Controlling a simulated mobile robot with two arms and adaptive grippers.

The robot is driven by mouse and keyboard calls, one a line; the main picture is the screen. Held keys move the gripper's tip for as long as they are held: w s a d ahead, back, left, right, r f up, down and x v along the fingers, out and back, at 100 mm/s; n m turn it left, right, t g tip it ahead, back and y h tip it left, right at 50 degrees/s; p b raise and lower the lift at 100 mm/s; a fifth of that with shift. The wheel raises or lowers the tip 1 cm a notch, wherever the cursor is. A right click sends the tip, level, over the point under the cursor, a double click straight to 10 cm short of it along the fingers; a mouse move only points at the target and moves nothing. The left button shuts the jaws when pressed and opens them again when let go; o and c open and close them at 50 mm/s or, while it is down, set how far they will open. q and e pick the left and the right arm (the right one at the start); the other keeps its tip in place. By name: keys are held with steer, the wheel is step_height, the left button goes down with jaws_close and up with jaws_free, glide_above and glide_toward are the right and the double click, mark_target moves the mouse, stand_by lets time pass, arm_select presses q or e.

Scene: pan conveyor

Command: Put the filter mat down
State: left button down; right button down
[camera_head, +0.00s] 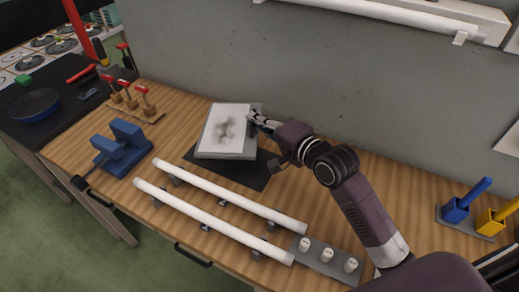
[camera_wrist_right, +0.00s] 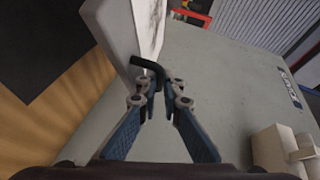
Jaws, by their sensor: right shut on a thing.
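The filter mat (camera_head: 227,128) is a pale, thick-edged panel with a dark grey smudge on its face. It is over the dark flat pad (camera_head: 252,174) on the wooden bench; I cannot tell whether its lower edge touches the pad. My right gripper (camera_head: 254,119) is at the mat's right side. In the right wrist view the gripper (camera_wrist_right: 158,92) is shut on the mat's black bent handle (camera_wrist_right: 150,68), and the mat's pale edge (camera_wrist_right: 122,30) shows beyond it. My left gripper is not in view.
Two white tubes (camera_head: 222,211) lie on holders in front of the pad. A blue vise (camera_head: 123,147) and red-topped clamps (camera_head: 127,95) stand left. A grey plate with white knobs (camera_head: 327,257) is at the front. Blue (camera_head: 457,208) and yellow (camera_head: 490,221) holders stand right.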

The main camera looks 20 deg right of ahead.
step_height(320, 180, down, 11)
steer(key=shift+b, duration=0.45)
steer(key=c, duration=2.4)
jaws_free()
steer(key=o, duration=0.3)
steer(key=v, duration=1.2)
